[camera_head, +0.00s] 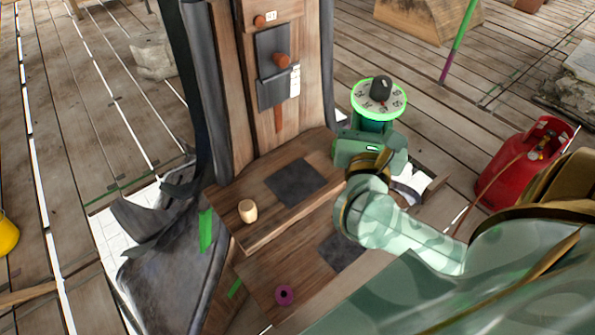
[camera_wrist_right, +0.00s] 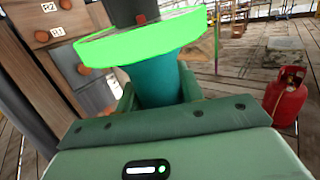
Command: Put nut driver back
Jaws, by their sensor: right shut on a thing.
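My right gripper (camera_head: 372,140) is shut on the teal body of an upright thing with a green-rimmed, marked round dial (camera_head: 366,100) and a black knob on top. In the right wrist view, the teal body (camera_wrist_right: 163,80) sits between the fingers, under the bright green rim. I cannot tell whether this is the nut driver. It is held to the right of the wooden post, apart from it. The post's front bears a grey holder (camera_head: 273,90) with an orange-brown knob-like end (camera_head: 282,61); what that end belongs to is unclear. My left gripper is not in view.
A wooden step (camera_head: 228,196) at the post's foot carries a beige cylinder (camera_head: 248,211) and a dark square pad (camera_head: 295,183). A purple ring (camera_head: 284,295) lies on the lower step. A red gas cylinder (camera_head: 522,165) stands at the right. Dark cloth drapes the post's left side.

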